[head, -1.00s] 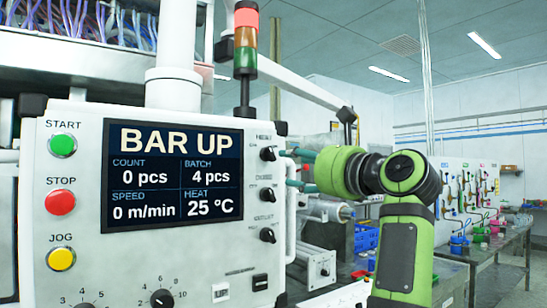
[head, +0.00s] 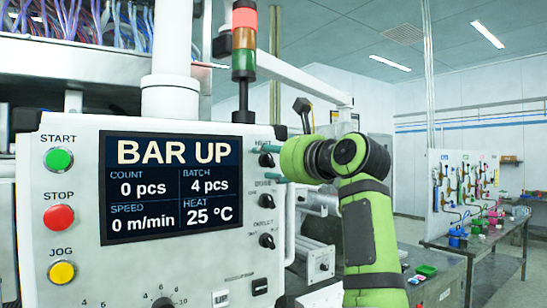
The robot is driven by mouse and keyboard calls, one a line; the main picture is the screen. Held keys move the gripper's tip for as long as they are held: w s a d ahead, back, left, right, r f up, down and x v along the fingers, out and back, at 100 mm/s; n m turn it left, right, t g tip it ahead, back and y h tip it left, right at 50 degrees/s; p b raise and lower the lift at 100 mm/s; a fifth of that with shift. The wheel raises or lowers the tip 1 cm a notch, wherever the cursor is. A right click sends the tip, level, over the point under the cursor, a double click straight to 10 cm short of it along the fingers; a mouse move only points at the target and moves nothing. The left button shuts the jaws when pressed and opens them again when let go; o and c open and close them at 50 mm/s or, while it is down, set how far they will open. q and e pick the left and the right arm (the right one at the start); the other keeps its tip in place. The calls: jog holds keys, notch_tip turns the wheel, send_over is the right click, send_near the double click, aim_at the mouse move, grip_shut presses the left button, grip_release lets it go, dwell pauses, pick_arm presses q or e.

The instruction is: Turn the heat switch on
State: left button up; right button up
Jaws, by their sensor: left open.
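The heat switch (head: 266,160) is a small black knob at the top of a column of three black knobs on the right edge of the white control panel. Its label above is partly legible. My left gripper (head: 273,164) is open, with one teal fingertip above and one below the level of the heat switch, close to the panel face. I cannot tell whether the fingers touch the knob. The panel screen (head: 172,187) reads BAR UP, heat 25 °C, speed 0 m/min. My right gripper is not in view.
Two more black knobs, the middle one (head: 266,196) and the bottom one (head: 266,241), sit close below. Start (head: 59,159), stop (head: 59,217) and jog (head: 62,272) buttons line the panel's left. A signal tower (head: 244,45) rises behind the panel, its top red section bright.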

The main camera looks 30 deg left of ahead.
pick_arm(q)
grip_shut()
jog(key=shift+r+m, duration=0.15)
jog(key=shift+m, duration=0.75)
jog(key=m, duration=0.4)
jog(key=shift+r, duration=0.1)
jog(key=m+b, duration=0.1)
jog(key=m, duration=0.4)
jog(key=shift+d+m, duration=0.1)
jog(key=shift+m, duration=0.3)
